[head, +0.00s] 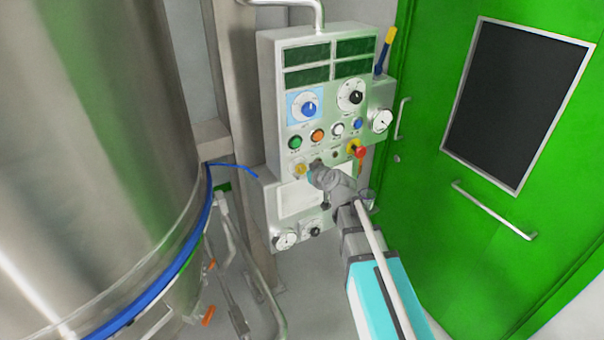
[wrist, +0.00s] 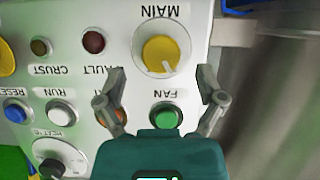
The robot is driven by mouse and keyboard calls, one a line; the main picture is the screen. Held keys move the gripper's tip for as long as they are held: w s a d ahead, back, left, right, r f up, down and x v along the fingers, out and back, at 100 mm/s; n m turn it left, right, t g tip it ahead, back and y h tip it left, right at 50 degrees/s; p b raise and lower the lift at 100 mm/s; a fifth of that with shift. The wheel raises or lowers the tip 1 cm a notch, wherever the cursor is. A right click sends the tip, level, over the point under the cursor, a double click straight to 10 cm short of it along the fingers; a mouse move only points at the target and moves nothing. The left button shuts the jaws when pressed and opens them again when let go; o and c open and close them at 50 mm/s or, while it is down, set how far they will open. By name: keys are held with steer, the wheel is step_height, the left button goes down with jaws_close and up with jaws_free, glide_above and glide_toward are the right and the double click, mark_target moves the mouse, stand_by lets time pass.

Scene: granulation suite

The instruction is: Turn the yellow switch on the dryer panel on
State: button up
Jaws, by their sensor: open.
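The dryer panel (head: 268,120) is a pale upright box in the middle of the head view. The yellow switch (wrist: 160,55) is a round knob under the upside-down label MAIN in the wrist view; its pale pointer mark points down and slightly right in that picture. It also shows small at the panel's lower left in the head view (head: 299,170). My gripper (wrist: 162,75) is open, its fingers apart on either side of the switch's lower part in the wrist view. No contact with the switch is visible. In the head view my gripper (head: 316,172) is just right of the switch.
A green FAN button (wrist: 165,116) lies between my fingers in the wrist view. A red stop button (head: 360,151) sticks out at the panel's right. A steel vessel (head: 100,130) stands left, and a green door (head: 430,210) with handles stands right.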

mark_target(303, 169)
steer(key=shift+b+x, duration=0.5)
steer(key=shift+x, duration=1.3)
steer(key=c, duration=1.2)
